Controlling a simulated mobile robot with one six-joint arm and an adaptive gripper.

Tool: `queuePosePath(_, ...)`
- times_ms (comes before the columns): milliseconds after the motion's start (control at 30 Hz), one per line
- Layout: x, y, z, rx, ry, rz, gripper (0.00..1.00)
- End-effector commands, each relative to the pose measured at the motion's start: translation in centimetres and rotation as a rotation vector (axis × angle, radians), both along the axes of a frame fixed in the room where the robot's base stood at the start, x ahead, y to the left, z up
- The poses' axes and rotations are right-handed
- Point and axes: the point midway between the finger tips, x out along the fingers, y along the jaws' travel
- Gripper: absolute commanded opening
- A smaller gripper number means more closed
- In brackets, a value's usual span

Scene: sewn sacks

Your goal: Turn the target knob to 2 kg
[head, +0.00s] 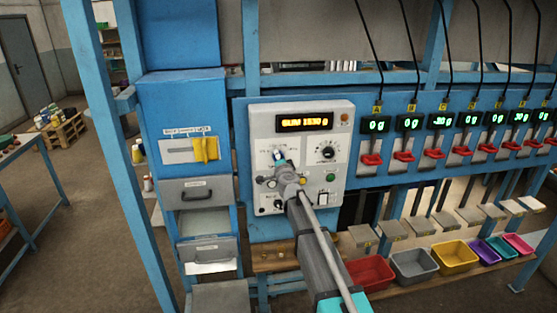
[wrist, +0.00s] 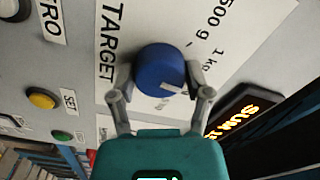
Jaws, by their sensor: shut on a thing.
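The target knob (wrist: 158,68) is blue and round with a white mark near its lower right edge in the wrist view. It sits on the pale control panel beside the printed word TARGET and the labels 500 g and 1 kg. A 2 kg label is not readable in either view. My gripper (wrist: 152,76) has one finger on each side of the knob and is shut on it.
An orange display (head: 304,123) is lit at the panel's top. A black knob (head: 327,150) is right of the target knob. A yellow button (wrist: 42,98) and green button (wrist: 61,135) are nearby. Several scale displays and coloured bins stand at the right.

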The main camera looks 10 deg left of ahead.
Motion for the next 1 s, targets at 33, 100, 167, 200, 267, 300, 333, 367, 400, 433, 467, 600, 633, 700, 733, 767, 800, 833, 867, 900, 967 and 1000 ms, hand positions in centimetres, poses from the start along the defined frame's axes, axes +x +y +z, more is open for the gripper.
queuePosePath(33,0.10,0.02,0.03,0.034,0.010,0.000,0.16)
queuePosePath(100,0.10,0.02,0.03,0.078,0.022,0.000,0.16)
queuePosePath(167,0.10,0.03,0.02,0.111,0.032,0.000,0.16)
queuePosePath(200,0.10,0.03,0.02,0.131,0.037,0.000,0.16)
queuePosePath(267,0.11,0.03,0.03,0.155,0.044,0.000,0.16)
queuePosePath(300,0.11,0.03,0.03,0.168,0.048,0.000,0.16)
queuePosePath(333,0.10,0.04,0.03,0.177,0.051,0.000,0.16)
queuePosePath(367,0.10,0.04,0.03,0.185,0.053,0.000,0.16)
queuePosePath(400,0.10,0.04,0.03,0.192,0.055,0.000,0.16)
queuePosePath(433,0.10,0.04,0.03,0.197,0.056,0.000,0.16)
queuePosePath(467,0.10,0.04,0.03,0.200,0.057,0.000,0.16)
queuePosePath(600,0.11,0.06,0.03,0.208,0.059,0.000,0.16)
queuePosePath(633,0.11,0.07,0.03,0.209,0.060,0.000,0.16)
queuePosePath(700,0.11,0.07,0.03,0.208,0.060,0.001,0.16)
queuePosePath(733,0.11,0.07,0.03,0.208,0.060,0.001,0.16)
queuePosePath(767,0.10,0.07,0.03,0.207,0.060,0.001,0.16)
queuePosePath(800,0.10,0.07,0.03,0.207,0.060,0.001,0.16)
queuePosePath(833,0.10,0.08,0.03,0.207,0.060,0.001,0.16)
queuePosePath(867,0.10,0.08,0.03,0.207,0.060,0.001,0.66)
queuePosePath(900,0.10,0.08,0.03,0.207,0.060,0.001,0.73)
queuePosePath(967,0.09,0.08,0.03,0.206,0.059,0.001,0.84)
queuePosePath(1000,0.08,0.08,0.03,0.206,0.059,0.001,0.92)
